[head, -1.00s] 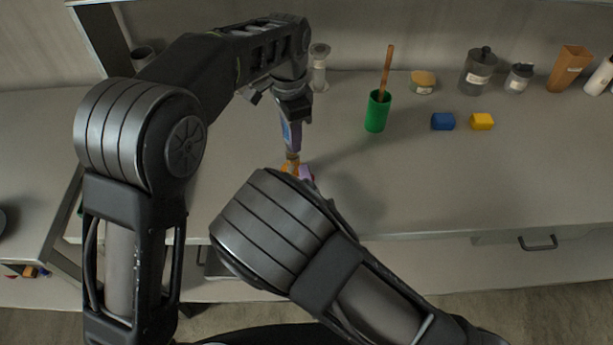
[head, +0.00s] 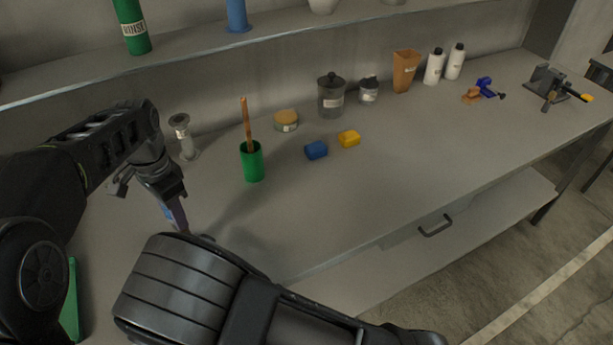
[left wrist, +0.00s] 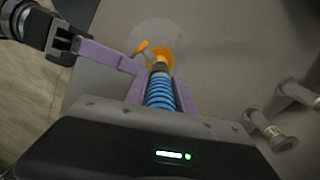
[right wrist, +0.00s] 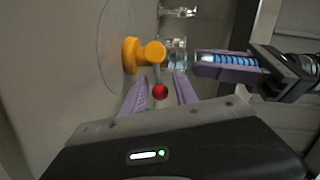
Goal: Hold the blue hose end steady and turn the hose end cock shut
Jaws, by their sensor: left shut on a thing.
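My left gripper (head: 177,213) points down over the bench at the left of the head view. In the left wrist view, its purple fingers are shut on the blue ribbed hose end (left wrist: 160,93). The orange hose end cock (left wrist: 158,55) shows just beyond the hose; it also shows in the right wrist view (right wrist: 142,55), beside clear parts. My right gripper (right wrist: 160,85) is open, with a small red ball (right wrist: 160,91) showing between its purple fingers. I cannot tell if they touch it. In the head view my own forearm hides the right gripper and the cock.
A green cup with a stick (head: 252,162), a blue block (head: 316,150) and a yellow block (head: 349,139) stand on the bench. Jars and bottles line the back. A vise (head: 548,82) is at the far right. The bench's front middle is clear.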

